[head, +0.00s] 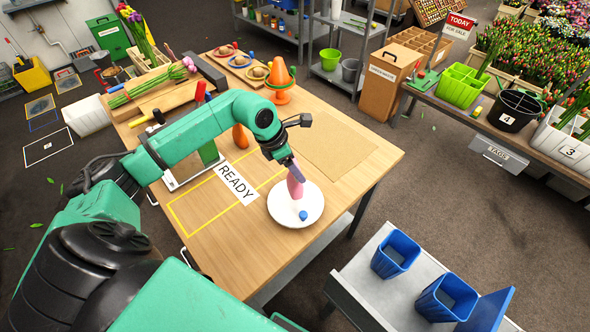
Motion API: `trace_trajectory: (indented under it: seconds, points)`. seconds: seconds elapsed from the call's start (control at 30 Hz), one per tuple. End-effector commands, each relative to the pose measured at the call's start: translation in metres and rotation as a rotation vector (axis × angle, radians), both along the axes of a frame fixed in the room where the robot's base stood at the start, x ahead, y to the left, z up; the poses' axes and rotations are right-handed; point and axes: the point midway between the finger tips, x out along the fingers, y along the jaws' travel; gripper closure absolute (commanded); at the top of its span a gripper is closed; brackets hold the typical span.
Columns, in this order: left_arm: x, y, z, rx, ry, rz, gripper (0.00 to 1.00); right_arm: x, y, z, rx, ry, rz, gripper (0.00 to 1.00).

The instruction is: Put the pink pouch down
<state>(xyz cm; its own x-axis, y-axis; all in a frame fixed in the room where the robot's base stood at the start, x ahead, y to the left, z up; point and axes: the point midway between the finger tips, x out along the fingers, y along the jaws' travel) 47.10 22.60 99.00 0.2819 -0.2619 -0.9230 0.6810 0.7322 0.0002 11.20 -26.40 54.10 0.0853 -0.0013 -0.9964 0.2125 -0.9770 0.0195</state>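The pink pouch (295,188) is upright over the round white plate (277,207) near the table's front right edge. My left gripper (290,168) comes down on the pouch from above, and its fingers appear closed on the pouch's top. The pouch's lower end is at or just above the plate; I cannot tell if it touches. A small blue ball (303,215) lies on the plate in front of the pouch. My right gripper is not in view.
A READY label (237,184) and yellow outline lie left of the plate. A brown mat (333,143) lies behind it, bare. An orange cone (280,86), small trays and tulips stand farther back. Blue bins (395,254) stand on a separate grey table at right.

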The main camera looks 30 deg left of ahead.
Motion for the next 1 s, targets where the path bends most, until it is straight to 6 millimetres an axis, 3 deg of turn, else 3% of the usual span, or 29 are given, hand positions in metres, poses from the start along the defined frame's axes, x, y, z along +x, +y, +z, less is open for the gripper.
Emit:
trace_trajectory:
  seconds: [0.2, 0.47, 0.5, 0.57, 0.9, 1.0]
  points:
    - [-0.001, 0.000, -0.033, 0.001, 0.003, -0.001, 0.85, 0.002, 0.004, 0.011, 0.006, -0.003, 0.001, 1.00]
    - [0.000, 0.000, -0.037, 0.002, 0.001, -0.001, 0.85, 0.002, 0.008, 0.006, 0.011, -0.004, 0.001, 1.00]
    - [-0.001, 0.000, -0.038, 0.002, 0.003, -0.001, 0.22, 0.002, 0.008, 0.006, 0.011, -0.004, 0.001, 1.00]
    - [-0.001, 0.000, -0.037, 0.002, 0.003, -0.001, 0.00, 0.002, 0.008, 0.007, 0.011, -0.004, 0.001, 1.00]
    - [-0.001, 0.002, -0.031, 0.003, 0.001, -0.001, 0.00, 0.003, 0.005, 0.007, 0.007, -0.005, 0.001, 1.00]
    - [-0.005, 0.007, -0.019, 0.004, -0.001, 0.000, 0.00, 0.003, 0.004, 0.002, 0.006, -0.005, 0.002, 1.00]
